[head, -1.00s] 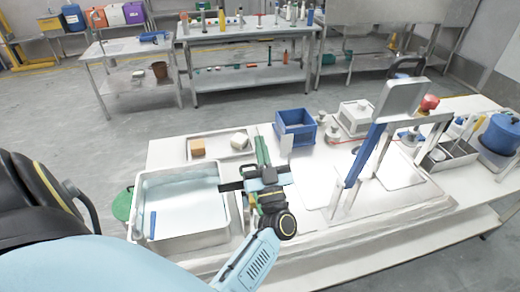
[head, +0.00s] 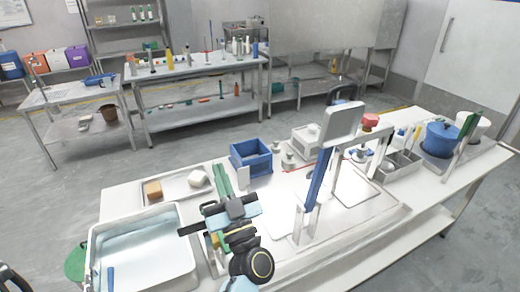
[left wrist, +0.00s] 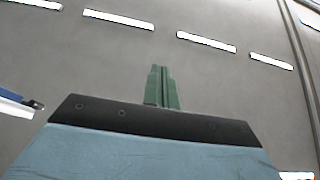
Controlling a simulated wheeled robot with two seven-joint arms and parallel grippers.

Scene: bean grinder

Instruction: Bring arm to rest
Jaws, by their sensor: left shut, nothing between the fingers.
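My left gripper (head: 216,170) shows in the head view, in front of the small tray and left of the blue open box. Its green fingers are together with nothing between them. In the left wrist view the green fingers (left wrist: 159,70) are also closed and empty, against a grey background with bright strips. The left forearm is mostly cut off at the bottom of the head view. My right gripper cannot be made out in either view.
The white table (head: 122,200) carries a large metal basin (head: 183,232), a small tray (head: 176,199) with two blocks, the blue open box (head: 240,160), a blue-armed stand (head: 318,178) and a blue pot (head: 441,140). Open floor lies beyond the table.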

